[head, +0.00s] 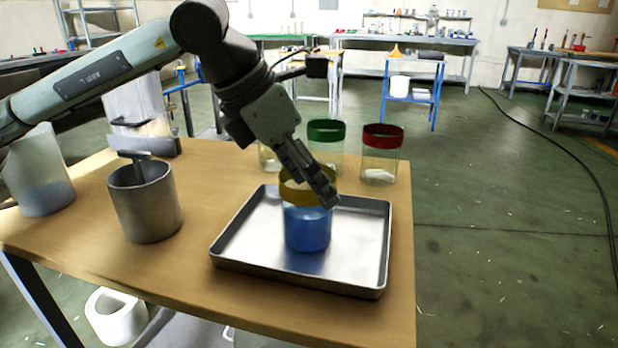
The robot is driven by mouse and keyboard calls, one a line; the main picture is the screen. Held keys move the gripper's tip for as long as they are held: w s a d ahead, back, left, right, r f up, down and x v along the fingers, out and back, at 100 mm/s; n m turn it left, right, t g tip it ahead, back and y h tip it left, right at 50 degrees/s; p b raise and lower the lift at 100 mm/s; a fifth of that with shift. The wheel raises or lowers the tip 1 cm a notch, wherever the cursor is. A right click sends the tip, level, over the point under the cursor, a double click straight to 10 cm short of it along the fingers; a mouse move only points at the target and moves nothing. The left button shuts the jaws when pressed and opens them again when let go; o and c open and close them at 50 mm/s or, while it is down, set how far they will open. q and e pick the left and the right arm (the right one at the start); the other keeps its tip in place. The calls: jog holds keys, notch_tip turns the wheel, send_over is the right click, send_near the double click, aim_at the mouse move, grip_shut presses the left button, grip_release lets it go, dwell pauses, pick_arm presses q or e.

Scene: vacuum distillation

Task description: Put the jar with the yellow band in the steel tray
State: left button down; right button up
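The jar with the yellow band (307,228) is clear, holds blue contents and looks upright. It appears within the steel tray (240,245), a shallow rectangular pan on the wooden table. Whether its base rests on the tray floor or is slightly above it is hard to tell. My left gripper (328,195) reaches down from the upper left, its fingers overlapping the right side of the yellow band. The fingers hide part of the band, and I cannot tell whether they grip it. My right gripper is not in view.
Jars with a green band (326,132) and a red band (382,137) stand behind the tray. The table's right edge is close to the tray.

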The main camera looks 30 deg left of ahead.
pick_arm(q)
jog(key=shift+c, duration=2.4)
grip_release()
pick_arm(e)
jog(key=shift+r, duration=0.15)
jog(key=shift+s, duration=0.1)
pick_arm(q)
jog(key=v, duration=1.2)
jog(key=shift+p, duration=0.4)
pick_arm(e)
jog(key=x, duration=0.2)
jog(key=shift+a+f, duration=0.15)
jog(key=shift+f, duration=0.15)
